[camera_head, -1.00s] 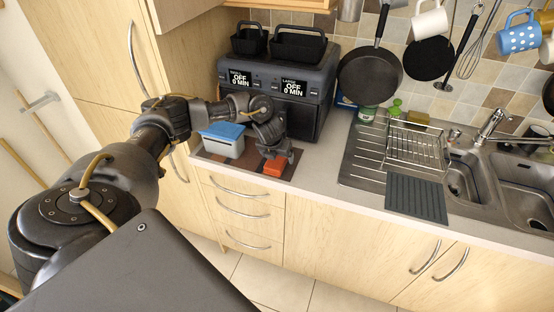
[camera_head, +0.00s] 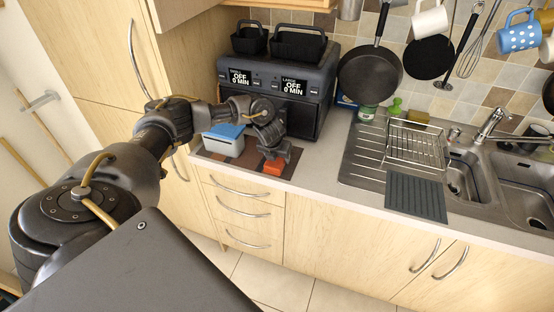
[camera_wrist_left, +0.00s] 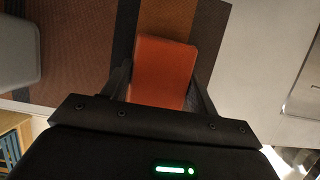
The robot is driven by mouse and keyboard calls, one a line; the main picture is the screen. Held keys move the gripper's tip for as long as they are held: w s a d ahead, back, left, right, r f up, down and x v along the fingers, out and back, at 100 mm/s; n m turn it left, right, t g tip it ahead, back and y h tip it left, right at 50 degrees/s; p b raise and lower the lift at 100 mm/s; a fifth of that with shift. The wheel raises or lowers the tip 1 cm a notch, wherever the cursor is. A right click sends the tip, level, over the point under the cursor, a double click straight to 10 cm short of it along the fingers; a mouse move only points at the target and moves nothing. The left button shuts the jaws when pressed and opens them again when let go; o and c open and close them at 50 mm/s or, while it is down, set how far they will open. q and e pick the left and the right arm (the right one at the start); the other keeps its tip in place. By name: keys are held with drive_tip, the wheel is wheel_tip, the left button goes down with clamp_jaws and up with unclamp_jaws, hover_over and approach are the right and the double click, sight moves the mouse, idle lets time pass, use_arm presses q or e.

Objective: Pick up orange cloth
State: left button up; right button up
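The orange cloth (camera_head: 275,166), a small folded block, lies on the brown striped mat near the counter's front edge. My left gripper (camera_head: 277,157) is right above it, pointing down. In the left wrist view the cloth (camera_wrist_left: 163,70) lies between the two dark fingers (camera_wrist_left: 161,85), one on each side. The fingers are spread apart by about the cloth's width; whether they touch its sides is hard to tell. The cloth's near end is hidden behind the gripper body. My right gripper is not in view.
A grey box with a blue lid (camera_head: 223,139) stands left of the cloth on the mat (camera_head: 201,154). A black air fryer (camera_head: 316,104) with baskets on top is behind. The counter to the right is clear up to the sink drainer (camera_head: 362,150).

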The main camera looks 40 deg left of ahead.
use_arm(q)
drive_tip(key=shift+c, duration=1.4)
drive_tip(key=shift+r, duration=0.2)
drive_tip(key=shift+w+r, duration=0.1)
drive_tip(key=shift+r, duration=0.05)
wheel_tip(320, 180, up, 3)
drive_tip(key=shift+f+b, duration=0.2)
drive_tip(key=shift+b, duration=0.95)
drive_tip(key=s+r, duration=0.1)
drive_tip(key=r, duration=0.1)
drive_tip(key=s+r, duration=0.2)
drive_tip(key=s+d+r, duration=0.1)
drive_tip(key=s+r, duration=0.1)
drive_tip(key=shift+r, duration=0.25)
drive_tip(key=s+d+r+p, duration=0.2)
drive_tip(key=s+r, duration=0.1)
drive_tip(key=s, duration=0.6)
drive_tip(key=shift+r+p, duration=0.25)
drive_tip(key=shift+p, duration=0.05)
drive_tip(key=shift+w, duration=0.1)
